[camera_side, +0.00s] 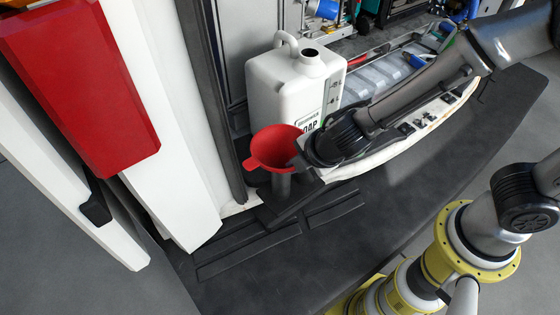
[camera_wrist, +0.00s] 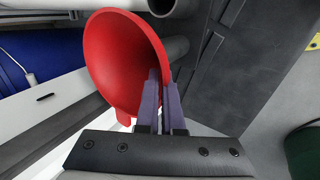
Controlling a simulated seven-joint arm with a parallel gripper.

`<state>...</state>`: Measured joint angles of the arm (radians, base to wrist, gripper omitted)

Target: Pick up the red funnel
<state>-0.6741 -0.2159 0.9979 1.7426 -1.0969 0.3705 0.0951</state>
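The red funnel (camera_side: 272,146) is at the middle of the side view, beside the white jug, its wide mouth facing up. A grey tube (camera_side: 281,185) is directly below it; whether the spout is inside the tube cannot be told. My gripper (camera_side: 299,160) is at the funnel's right rim. In the wrist view the funnel (camera_wrist: 115,58) fills the upper middle, with its small tab low on the left. My gripper's two purple-grey fingers (camera_wrist: 160,82) are close together at its right rim, one on the bowl's inner side and one outside, and look shut on the wall.
A white soap jug (camera_side: 290,90) stands right behind the funnel. A tray of tools and clear bins (camera_side: 385,85) lies behind my forearm. A white post with a red panel (camera_side: 80,80) is at left. The dark floor (camera_side: 330,235) in front is clear.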

